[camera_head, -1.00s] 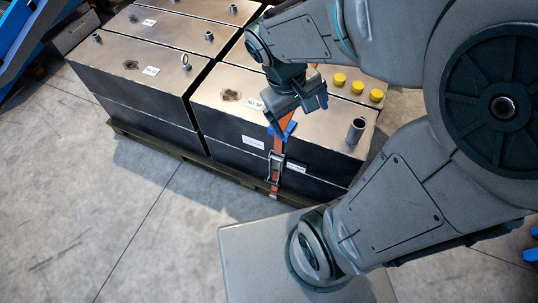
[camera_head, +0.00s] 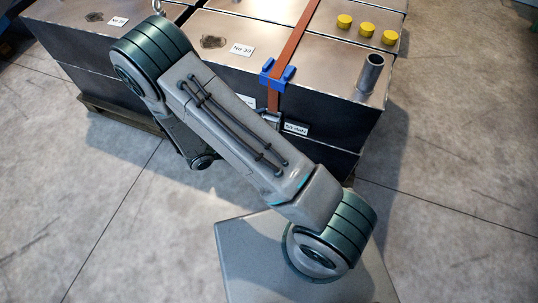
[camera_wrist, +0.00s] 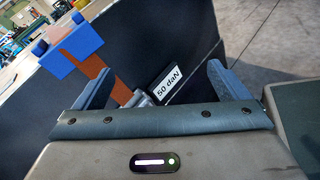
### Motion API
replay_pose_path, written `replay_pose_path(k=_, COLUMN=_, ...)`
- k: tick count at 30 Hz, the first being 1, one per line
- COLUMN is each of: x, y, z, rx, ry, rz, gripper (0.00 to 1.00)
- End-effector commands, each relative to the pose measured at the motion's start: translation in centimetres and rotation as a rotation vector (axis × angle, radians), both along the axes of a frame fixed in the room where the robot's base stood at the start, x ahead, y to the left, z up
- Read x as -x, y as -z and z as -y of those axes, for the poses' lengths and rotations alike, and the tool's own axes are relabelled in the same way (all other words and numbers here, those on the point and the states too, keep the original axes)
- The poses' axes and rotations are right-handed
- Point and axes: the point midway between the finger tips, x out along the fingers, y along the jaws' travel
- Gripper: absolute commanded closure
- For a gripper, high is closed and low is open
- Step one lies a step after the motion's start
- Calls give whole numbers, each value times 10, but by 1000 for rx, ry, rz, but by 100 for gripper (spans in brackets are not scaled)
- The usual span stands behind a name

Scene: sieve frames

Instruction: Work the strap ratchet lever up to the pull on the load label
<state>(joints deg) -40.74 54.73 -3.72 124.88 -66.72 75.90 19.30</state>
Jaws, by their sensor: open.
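The load label (camera_head: 295,128) is a small plate on the dark front face of the box. In the wrist view the label (camera_wrist: 168,82) reads "50 daN". The orange strap (camera_head: 290,57) runs over the box top, through a blue corner protector (camera_head: 277,75) and down the front. The metal strap ratchet (camera_head: 270,119) is mostly hidden by my arm. In the wrist view a bit of the ratchet (camera_wrist: 142,98) shows left of the label. Its lever cannot be made out. My gripper (camera_wrist: 161,68) is open, its fingers either side of the ratchet and label; nothing shows gripped.
Metal boxes (camera_head: 225,60) stand on a pallet (camera_head: 118,115). A pipe stub (camera_head: 370,75) and yellow caps (camera_head: 367,30) stick up from the box top. The concrete floor (camera_head: 450,150) is clear on the right.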

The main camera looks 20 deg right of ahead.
Motion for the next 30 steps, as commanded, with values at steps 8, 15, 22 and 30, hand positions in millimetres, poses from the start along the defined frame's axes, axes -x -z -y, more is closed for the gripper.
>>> replay_pose_path(k=8, x=-2, y=163, z=-26, rx=229, ry=-365, rz=-108, gripper=5)
replay_pose_path(k=15, x=6, y=255, z=-39, rx=345, ry=-609, rz=-168, gripper=5)
replay_pose_path(k=22, x=9, y=282, z=-41, rx=379, ry=-695, rz=-190, gripper=5)
replay_pose_path(k=30, x=-22, y=283, z=-18, rx=379, ry=-694, rz=-187, gripper=5)
